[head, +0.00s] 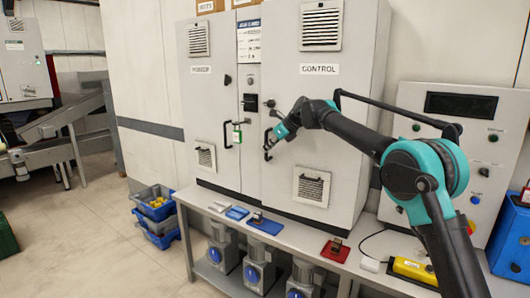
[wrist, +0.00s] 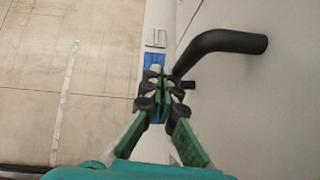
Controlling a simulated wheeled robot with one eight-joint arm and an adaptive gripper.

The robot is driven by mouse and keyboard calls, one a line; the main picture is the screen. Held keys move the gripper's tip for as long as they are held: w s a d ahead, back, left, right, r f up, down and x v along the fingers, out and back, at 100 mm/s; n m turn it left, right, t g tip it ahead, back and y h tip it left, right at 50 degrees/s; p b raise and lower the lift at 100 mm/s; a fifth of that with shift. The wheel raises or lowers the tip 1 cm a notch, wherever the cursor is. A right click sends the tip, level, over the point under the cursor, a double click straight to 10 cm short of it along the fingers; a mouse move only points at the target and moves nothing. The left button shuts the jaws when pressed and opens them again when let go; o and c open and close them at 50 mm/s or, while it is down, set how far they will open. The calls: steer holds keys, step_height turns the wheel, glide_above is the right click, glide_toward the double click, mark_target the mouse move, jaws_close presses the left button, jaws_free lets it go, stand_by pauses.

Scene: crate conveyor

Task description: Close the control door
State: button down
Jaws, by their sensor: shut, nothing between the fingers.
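The control door (head: 318,120) is the right-hand door of the tall grey cabinet, with a CONTROL label and two vents. It looks nearly flush with the cabinet front; I cannot tell whether a small gap remains. Its black handle (head: 267,151) is near its left edge. My gripper (head: 278,133) is in front of that edge, close to the handle, and partly hidden by its own wrist. In the wrist view my gripper (wrist: 160,86) is shut and empty, its fingertips beside the black handle (wrist: 222,42), not around it.
The power door (head: 212,110) on the left carries a green tag (head: 237,135) by its handle. A bench (head: 330,255) with small trays runs below the cabinet. A control panel (head: 455,140) stands to the right. Open floor (head: 80,225) lies to the left, with stacked blue crates (head: 153,211).

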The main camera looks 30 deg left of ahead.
steer(key=shift+w+a, duration=0.2)
steer(key=shift+w, duration=0.6)
steer(key=shift+w+a, duration=0.15)
steer(key=shift+w, duration=0.6)
